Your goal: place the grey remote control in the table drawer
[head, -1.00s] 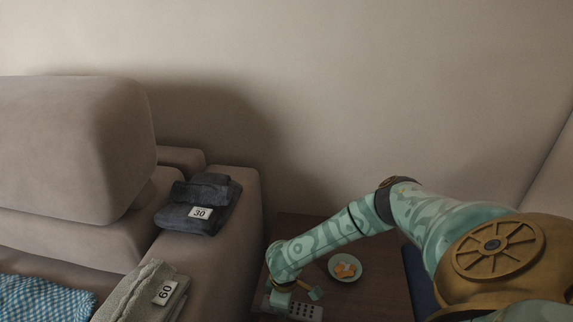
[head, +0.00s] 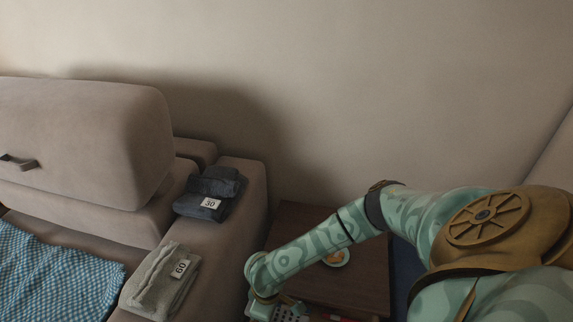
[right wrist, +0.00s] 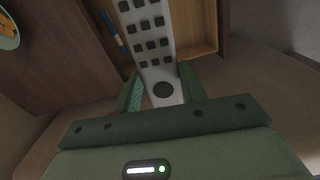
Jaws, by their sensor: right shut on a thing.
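The grey remote control (right wrist: 158,50) with dark buttons is held between the fingers of my right gripper (right wrist: 160,92) in the right wrist view. In the head view the remote (head: 287,313) is at the bottom edge, partly hidden by my right gripper (head: 283,302). The wooden table (head: 368,278) stands below my right arm. In the right wrist view its drawer (right wrist: 203,48) is open, with a light wooden interior, and the remote overlaps it in the picture. How high the remote is above the drawer floor I cannot tell. My left gripper is not in view.
A blue pen-like thing (right wrist: 112,30) lies in the drawer. A plate with orange pieces (head: 337,257) stands on the table. The sofa (head: 225,260) is left of the table, with a dark folded cloth (head: 212,190) and a grey-green folded cloth (head: 160,280) on it.

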